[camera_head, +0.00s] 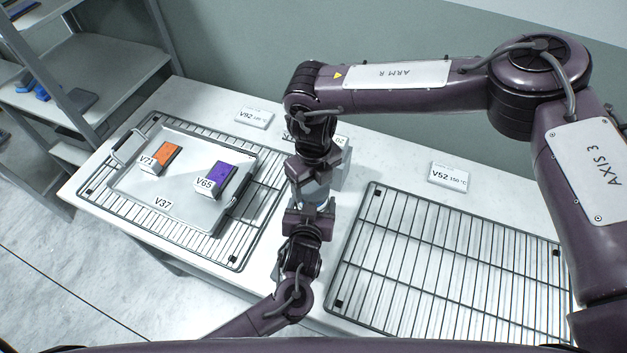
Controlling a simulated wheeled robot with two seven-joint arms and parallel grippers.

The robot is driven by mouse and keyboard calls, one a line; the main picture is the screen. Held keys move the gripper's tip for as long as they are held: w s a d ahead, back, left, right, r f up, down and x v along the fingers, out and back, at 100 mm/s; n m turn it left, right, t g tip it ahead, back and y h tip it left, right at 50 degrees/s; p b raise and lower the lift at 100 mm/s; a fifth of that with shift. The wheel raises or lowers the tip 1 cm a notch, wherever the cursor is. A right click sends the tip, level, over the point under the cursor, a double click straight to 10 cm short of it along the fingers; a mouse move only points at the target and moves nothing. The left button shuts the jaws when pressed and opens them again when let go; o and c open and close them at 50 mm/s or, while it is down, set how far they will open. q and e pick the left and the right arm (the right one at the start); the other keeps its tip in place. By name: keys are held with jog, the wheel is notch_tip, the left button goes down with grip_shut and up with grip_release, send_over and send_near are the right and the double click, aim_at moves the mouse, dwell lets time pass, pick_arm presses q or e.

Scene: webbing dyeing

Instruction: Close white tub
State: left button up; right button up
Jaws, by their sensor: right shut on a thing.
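A small pale white tub (317,194) shows only in part between my two grippers, near the middle of the table. My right gripper (313,180) comes down from the back and is shut on the upper part of the tub. I cannot tell a lid apart from the tub's body. My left gripper (309,209) comes up from the front edge, at the tub's lower near side. Its fingers are too hidden to tell whether they are open or shut. Both grippers cover much of the tub.
On the left, a metal tray (185,205) on a wire rack (247,240) holds an orange block (156,153) and a purple block (217,178). An empty wire rack (440,272) lies right. Label V52 (449,174) stands behind the right rack.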

aim_at(311, 187)
jog(key=shift+f, duration=0.9)
jog(key=shift+f, duration=0.5)
pick_arm(q)
jog(key=c, duration=0.5)
pick_arm(e)
jog(key=m, duration=0.3)
jog(key=shift+a+f, duration=0.1)
jog(key=shift+f, duration=0.05)
jog(key=m, duration=0.5)
jog(key=shift+a, duration=0.1)
jog(key=m, duration=0.9)
